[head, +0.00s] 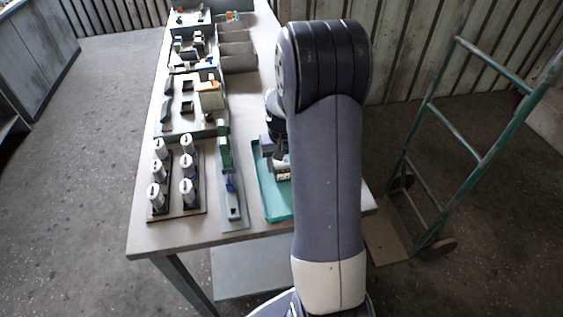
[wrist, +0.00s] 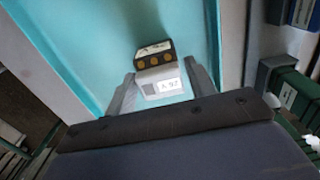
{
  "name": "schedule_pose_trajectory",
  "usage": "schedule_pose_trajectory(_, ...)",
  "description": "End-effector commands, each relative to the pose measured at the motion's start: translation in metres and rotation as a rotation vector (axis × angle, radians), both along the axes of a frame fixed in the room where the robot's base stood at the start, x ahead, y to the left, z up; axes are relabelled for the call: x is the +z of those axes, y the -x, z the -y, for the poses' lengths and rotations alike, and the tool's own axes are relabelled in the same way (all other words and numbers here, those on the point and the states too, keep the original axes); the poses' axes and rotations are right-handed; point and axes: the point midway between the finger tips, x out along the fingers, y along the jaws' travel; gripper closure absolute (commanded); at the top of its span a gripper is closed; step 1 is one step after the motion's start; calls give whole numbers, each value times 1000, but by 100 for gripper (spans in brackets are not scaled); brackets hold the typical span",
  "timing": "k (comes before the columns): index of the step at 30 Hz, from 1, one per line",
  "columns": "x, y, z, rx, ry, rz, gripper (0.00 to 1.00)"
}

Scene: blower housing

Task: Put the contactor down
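The contactor (wrist: 160,76) is a pale block with a white label reading like "A 97" and a dark end with copper-coloured round terminals. In the wrist view it sits between the two fingers of my gripper (wrist: 160,72), which lie close against its sides. My gripper looks shut on it. In the head view the contactor (head: 283,173) shows low over the teal tray (head: 273,201), with my gripper above it and partly hidden by my arm. The teal tray floor (wrist: 92,40) lies beneath it in the wrist view. I cannot tell whether the contactor touches the floor.
Left of the tray a grey rail (head: 232,212) carries green and blue parts. Further left stands a dark rack with several white cylinders (head: 187,191). Grey bins (head: 237,50) and panels with parts stand farther back. A green hand truck (head: 470,160) stands right of the table.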

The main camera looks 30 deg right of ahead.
Motion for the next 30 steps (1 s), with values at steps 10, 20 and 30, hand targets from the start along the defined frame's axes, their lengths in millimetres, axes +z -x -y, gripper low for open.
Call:
schedule_pose_trajectory(10,0,0,0,0,0,0,36)
schedule_pose_trajectory(20,41,-1,0,0,2,7,36)
schedule_pose_trajectory(30,107,-1,0,0,1,4,36)
